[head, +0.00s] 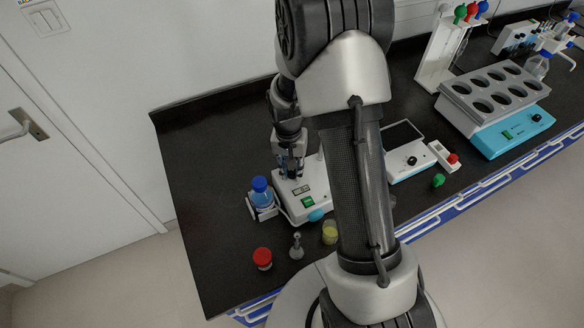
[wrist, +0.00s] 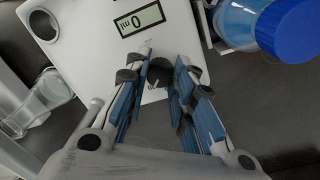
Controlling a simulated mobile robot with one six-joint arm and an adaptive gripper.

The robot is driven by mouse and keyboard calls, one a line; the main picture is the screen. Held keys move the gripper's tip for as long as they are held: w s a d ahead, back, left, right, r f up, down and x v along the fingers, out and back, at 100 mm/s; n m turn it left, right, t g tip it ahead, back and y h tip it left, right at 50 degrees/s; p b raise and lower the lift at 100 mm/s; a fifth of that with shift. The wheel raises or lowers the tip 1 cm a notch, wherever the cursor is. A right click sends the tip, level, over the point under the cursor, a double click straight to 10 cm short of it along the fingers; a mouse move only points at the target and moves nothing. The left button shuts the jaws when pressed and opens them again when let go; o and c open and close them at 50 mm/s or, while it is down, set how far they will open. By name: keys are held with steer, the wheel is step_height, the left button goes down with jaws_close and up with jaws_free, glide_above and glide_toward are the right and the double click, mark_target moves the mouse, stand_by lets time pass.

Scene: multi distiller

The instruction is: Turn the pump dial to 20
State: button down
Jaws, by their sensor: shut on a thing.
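The pump (head: 312,187) is a white box on the dark bench, below my gripper in the head view. In the wrist view its white top (wrist: 85,20) carries a display (wrist: 139,21) that reads 0 ml, seen upside down. The black pump dial (wrist: 160,72) has a light pointer mark and sits between my fingertips. My gripper (wrist: 158,76) is shut on the dial, a blue-padded finger on each side. In the head view my gripper (head: 291,165) comes down over the pump's far end, and the dial is hidden there.
A blue-capped bottle (head: 261,190) stands close to the pump's left side. A red-capped jar (head: 262,258), a small flask (head: 296,248) and a beaker of yellow liquid (head: 329,233) stand in front. A hotplate-like device (head: 408,165) is to the right. The bench's left part is clear.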

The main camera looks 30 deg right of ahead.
mark_target(290, 172)
steer(key=c, duration=1.3)
jaws_free()
steer(key=shift+c, duration=0.2)
step_height(290, 172, up, 12)
steer(key=shift+w+a, duration=0.15)
steer(key=shift+a, duration=0.15)
